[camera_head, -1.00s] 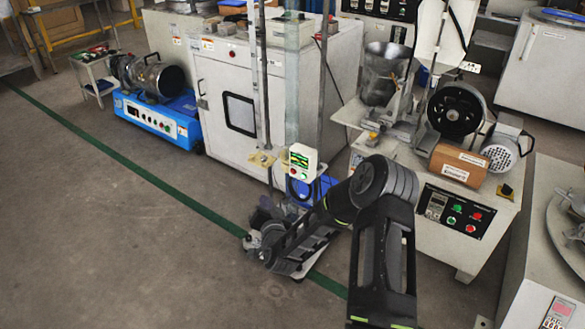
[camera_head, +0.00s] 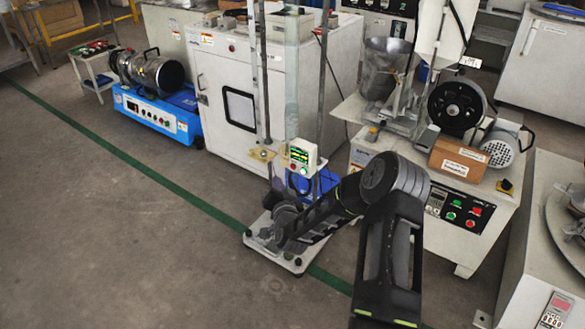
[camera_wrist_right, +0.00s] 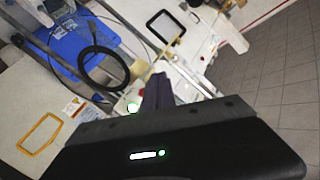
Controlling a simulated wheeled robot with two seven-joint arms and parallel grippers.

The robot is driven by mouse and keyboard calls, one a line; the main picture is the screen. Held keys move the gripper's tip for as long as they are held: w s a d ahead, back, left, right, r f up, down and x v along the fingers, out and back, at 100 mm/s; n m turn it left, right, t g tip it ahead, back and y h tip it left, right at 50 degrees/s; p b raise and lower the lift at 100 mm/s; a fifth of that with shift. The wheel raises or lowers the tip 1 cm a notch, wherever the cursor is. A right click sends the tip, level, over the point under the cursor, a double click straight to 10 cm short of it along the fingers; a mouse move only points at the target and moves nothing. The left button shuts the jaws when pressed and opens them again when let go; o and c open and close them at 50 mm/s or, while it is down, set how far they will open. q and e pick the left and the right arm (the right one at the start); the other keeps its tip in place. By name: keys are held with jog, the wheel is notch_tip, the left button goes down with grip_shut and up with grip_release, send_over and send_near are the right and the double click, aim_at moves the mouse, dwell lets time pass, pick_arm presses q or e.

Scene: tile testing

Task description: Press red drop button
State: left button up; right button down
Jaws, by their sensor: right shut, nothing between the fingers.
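A small white control box (camera_head: 303,155) with a lit green display is fixed to the drop-test stand in the head view. My right arm reaches in from the lower right. My right gripper (camera_head: 284,219) is low in front of the stand, below the control box, and apart from it in the picture. In the right wrist view the dark fingers (camera_wrist_right: 158,90) are together and empty. A glowing green spot shows left of them. My left gripper is not in view.
The stand has a pale base plate (camera_head: 292,262) and tall poles (camera_head: 264,80). A white cabinet (camera_head: 222,85) is behind it. A console (camera_head: 460,208) with red and green buttons stands right. A blue machine (camera_head: 150,117) is at left. The floor in front is open.

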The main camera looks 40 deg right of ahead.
aim_at(293, 166)
jog(key=shift+w+d+b, duration=0.2)
jog(key=shift+w+d, duration=0.05)
jog(key=shift+d, duration=0.55)
jog(key=shift+w+d+b, duration=0.2)
jog(key=shift+d+b, duration=0.05)
jog(key=shift+d, duration=0.6)
jog(key=shift+w+d+b, duration=0.2)
jog(key=shift+w+d, duration=0.05)
jog(key=shift+d, duration=0.55)
jog(key=shift+w+d, duration=0.1)
jog(key=shift+d, duration=0.1)
jog(key=shift+d+b, duration=0.15)
jog(key=shift+b, duration=0.2)
